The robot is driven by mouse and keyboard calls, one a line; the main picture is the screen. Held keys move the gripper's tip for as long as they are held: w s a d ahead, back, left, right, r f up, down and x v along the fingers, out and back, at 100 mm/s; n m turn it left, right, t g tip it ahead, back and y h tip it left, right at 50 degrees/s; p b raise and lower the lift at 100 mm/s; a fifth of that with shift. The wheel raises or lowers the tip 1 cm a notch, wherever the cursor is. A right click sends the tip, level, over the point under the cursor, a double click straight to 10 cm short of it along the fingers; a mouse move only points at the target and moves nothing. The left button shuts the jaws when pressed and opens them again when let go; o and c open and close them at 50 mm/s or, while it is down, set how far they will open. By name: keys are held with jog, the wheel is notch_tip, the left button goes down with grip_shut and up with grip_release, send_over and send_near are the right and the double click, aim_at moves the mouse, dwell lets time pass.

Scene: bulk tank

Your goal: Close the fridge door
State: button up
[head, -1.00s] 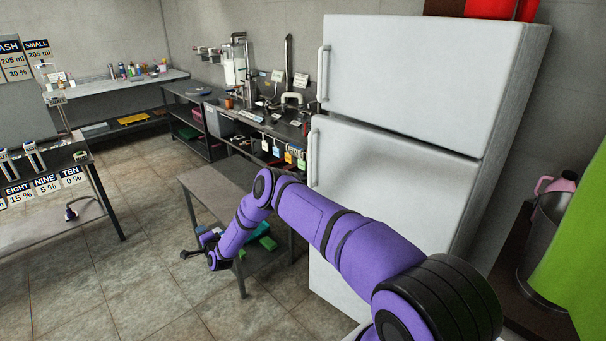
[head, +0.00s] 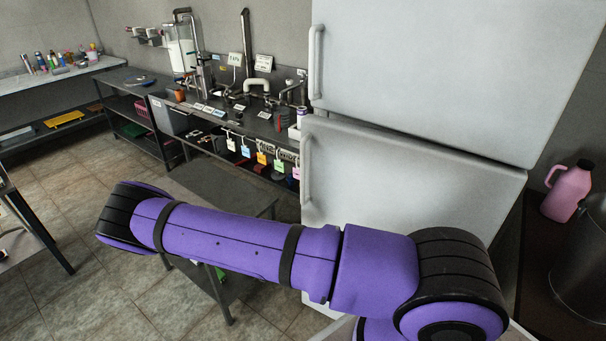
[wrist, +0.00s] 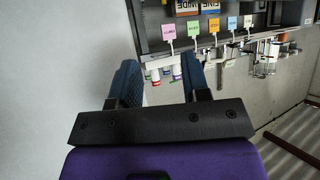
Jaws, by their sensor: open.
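The white fridge stands at the right of the head view. It has an upper door (head: 440,70) and a lower door (head: 410,180), each with a vertical handle on its left edge. A narrow dark gap runs between the doors. I cannot tell whether the lower door is fully shut or slightly ajar. The lower door's handle (head: 307,170) is clear of my arm. My gripper (wrist: 160,75) shows in the wrist view, its fingers apart with nothing held between them. A plain pale surface fills the left of that view. My gripper is hidden in the head view.
My purple arm spans the lower head view, across the fridge's lower part. A low grey table (head: 215,190) stands behind it. A workbench (head: 240,115) with pipes and coloured tags lies beyond. A pink jug (head: 567,190) stands right of the fridge. Tiled floor is open at left.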

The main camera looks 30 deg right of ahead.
jog(key=s+d+r+t+h, duration=0.1)
jog(key=s+d+r+h, duration=0.15)
jog(key=r, duration=0.75)
jog(key=m+t+h, duration=0.1)
jog(key=m+h, duration=0.1)
jog(key=h, duration=0.2)
send_near(302, 175)
jog(key=x, duration=1.1)
grip_shut()
